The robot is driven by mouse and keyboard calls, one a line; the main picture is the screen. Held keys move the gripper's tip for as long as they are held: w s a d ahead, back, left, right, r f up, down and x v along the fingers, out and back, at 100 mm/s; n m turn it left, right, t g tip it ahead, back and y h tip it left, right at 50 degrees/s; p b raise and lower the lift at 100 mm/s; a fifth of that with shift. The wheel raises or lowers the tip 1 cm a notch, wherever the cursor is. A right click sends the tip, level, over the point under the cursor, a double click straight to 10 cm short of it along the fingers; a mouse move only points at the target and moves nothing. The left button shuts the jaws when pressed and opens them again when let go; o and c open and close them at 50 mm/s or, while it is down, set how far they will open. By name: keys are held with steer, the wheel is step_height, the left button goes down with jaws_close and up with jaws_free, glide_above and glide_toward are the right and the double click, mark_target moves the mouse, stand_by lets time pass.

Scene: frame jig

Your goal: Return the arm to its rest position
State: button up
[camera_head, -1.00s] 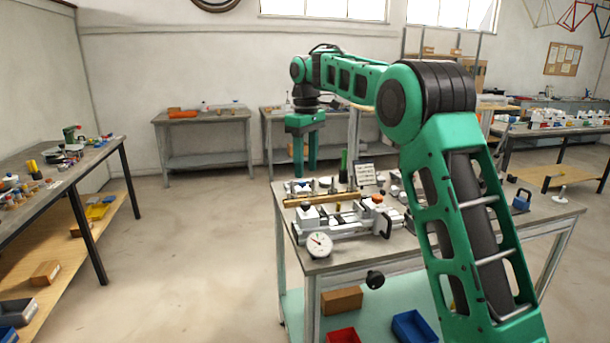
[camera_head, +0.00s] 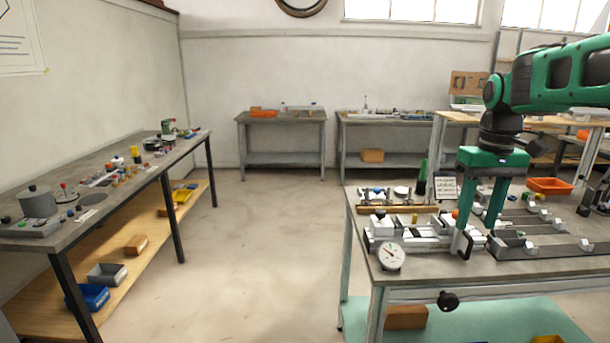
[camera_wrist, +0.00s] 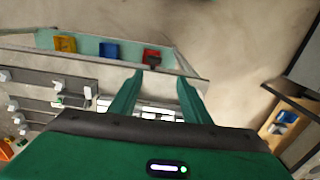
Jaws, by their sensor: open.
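My green gripper (camera_head: 479,226) hangs fingers-down over the frame jig table (camera_head: 422,281) on the right of the head view. Its two fingers are apart, with nothing seen between them. They overlap the rear of the grey jig (camera_head: 425,239) in the picture; whether they touch it I cannot tell. In the wrist view, my two green fingers (camera_wrist: 168,78) are spread, and the table edge and lower shelf (camera_wrist: 85,45) lie beyond them. My arm reaches in from the right edge of the head view.
A dial gauge (camera_head: 390,256) stands at the jig table's front left corner. A green bottle (camera_head: 421,178) and a small sign (camera_head: 445,188) stand behind the jig. A long workbench (camera_head: 70,238) runs along the left. The floor between (camera_head: 262,250) is clear.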

steer(key=s+d+f+m, duration=0.1)
steer(key=s+f, duration=0.3)
steer(key=s, duration=0.5)
steer(key=s+d+f+m, duration=0.1)
steer(key=s+f+m, duration=0.2)
steer(key=s, duration=0.6)
steer(key=s+d+f+m, duration=0.2)
steer(key=s+f, duration=0.4)
steer(key=s, duration=0.4)
steer(key=shift+m, duration=0.4)
steer(key=shift+w+f, duration=0.2)
steer(key=shift+w, duration=0.45)
